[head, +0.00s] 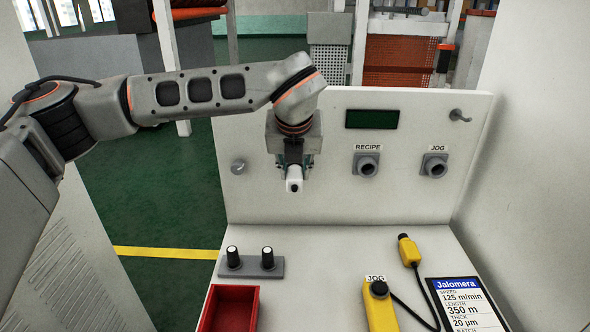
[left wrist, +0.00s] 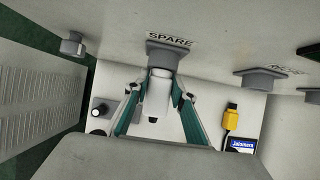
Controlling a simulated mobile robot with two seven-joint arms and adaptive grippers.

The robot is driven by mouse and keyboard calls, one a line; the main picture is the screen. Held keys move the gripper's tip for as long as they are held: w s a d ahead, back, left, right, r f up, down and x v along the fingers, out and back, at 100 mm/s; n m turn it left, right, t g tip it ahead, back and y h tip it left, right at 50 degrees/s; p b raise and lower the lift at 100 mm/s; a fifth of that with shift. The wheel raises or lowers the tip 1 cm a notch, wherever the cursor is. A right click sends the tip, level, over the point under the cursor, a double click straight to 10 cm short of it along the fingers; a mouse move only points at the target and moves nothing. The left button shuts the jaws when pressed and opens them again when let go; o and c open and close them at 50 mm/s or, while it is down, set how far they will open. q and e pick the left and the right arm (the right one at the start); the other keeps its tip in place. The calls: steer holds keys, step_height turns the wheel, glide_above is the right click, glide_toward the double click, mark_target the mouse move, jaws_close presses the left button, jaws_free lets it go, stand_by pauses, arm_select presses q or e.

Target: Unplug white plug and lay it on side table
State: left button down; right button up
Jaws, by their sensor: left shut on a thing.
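The white plug (head: 294,185) is between the fingers of my left gripper (head: 294,170), in front of the console's upright panel. In the left wrist view the white plug (left wrist: 157,95) sits between the teal fingers of the left gripper (left wrist: 155,112), which are shut on it. Its far end meets the grey socket (left wrist: 166,57) labelled SPARE; I cannot tell how deep it sits. In the head view my arm and gripper hide that socket. My right gripper is not in view. I cannot make out a side table for certain.
Sockets labelled RECIPE (head: 367,165) and JOG (head: 434,166) are empty. On the ledge are a yellow plug (head: 408,250), a yellow JOG pendant (head: 379,308) with a black cable, a knob block (head: 251,267), a red tray (head: 206,316) and a display (head: 465,303).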

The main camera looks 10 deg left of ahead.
mark_target(295, 176)
arm_select(q)
steer(key=shift+s, duration=0.2)
steer(key=shift+s+d, duration=0.2)
steer(key=shift+s, duration=0.55)
steer(key=shift+s+d+b, duration=0.1)
steer(key=shift+s+b, duration=0.25)
steer(key=shift+s, duration=0.05)
steer(key=shift+s, duration=0.2)
steer(key=shift+s+d, duration=0.2)
steer(key=shift+s, duration=0.8)
steer(key=shift+b, duration=0.3)
